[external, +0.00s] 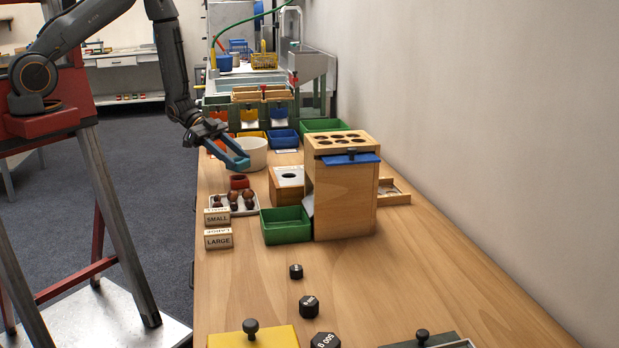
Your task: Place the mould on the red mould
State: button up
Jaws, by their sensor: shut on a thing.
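A small red mould (239,181) sits on the table at the back edge of a white tray (254,209). My gripper (240,163) reaches in from the upper left with its blue fingers pointing down and to the right. It is above the red mould and in front of a white round bowl (258,155). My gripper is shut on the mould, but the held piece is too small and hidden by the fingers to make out. In this view a gap shows between the fingertips and the red mould.
The white tray holds several brown chestnuts. SMALL (218,219) and LARGE (218,239) blocks stand left of a green bin (286,233). A tall wooden box (345,205) stands to the right. Black weights (309,306) lie in front.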

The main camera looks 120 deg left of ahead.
jog(key=shift+f, duration=1.35)
jog(key=o, duration=1.1)
jog(key=shift+f, duration=0.15)
jog(key=shift+c, duration=0.2)
jog(key=shift+s+r+p, duration=0.45)
jog(key=shift+r+p, duration=0.05)
jog(key=shift+p, duration=0.1)
jog(key=p+v, duration=0.8)
jog(key=v, duration=0.3)
jog(key=shift+p, duration=0.4)
jog(key=shift+f, duration=0.15)
